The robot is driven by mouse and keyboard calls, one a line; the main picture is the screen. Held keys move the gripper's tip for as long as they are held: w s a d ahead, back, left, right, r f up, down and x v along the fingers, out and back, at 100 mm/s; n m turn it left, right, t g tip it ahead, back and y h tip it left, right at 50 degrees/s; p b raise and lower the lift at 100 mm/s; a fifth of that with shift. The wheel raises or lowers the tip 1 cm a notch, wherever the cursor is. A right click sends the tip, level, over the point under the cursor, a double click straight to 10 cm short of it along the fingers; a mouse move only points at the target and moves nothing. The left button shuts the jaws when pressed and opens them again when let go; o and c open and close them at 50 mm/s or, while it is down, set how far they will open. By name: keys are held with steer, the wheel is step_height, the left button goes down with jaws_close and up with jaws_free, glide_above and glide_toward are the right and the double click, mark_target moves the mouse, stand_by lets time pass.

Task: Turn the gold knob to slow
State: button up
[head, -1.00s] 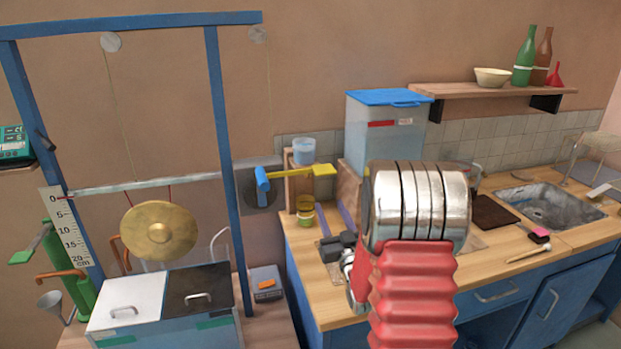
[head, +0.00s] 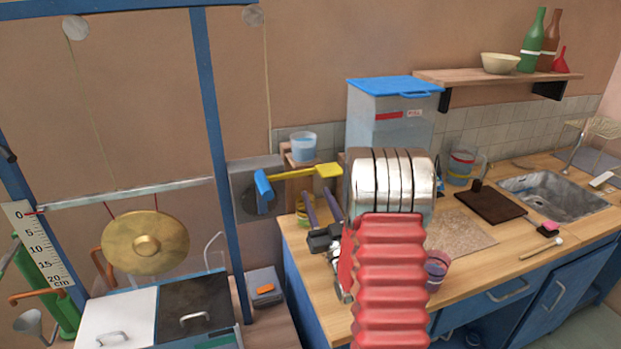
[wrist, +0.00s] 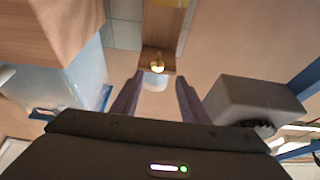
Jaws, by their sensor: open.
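In the wrist view, which looks upside down, the small gold knob (wrist: 158,67) is on a wooden upright. It appears in line with the gap between my gripper's two purple fingers (wrist: 159,80). The fingers are apart with nothing between them, and I see no contact with the knob. In the head view my gripper (head: 319,196) is in front of the wooden stand, just below the yellow bar. I cannot make out the knob there, nor read any slow mark.
A blue-tinted cup (head: 303,146) sits on the wooden stand. A yellow bar with a blue handle (head: 264,185) juts from a grey wall box beside it. A blue-lidded clear tank (head: 390,115) stands to the right. A gong (head: 146,242) hangs at left.

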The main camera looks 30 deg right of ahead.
steer(key=shift+d, duration=0.1)
steer(key=x, duration=0.7)
steer(key=shift+d, duration=0.15)
steer(key=shift+w+r, duration=0.1)
steer(key=shift+c, duration=0.2)
steer(key=c, duration=1)
steer(key=shift+o, duration=0.2)
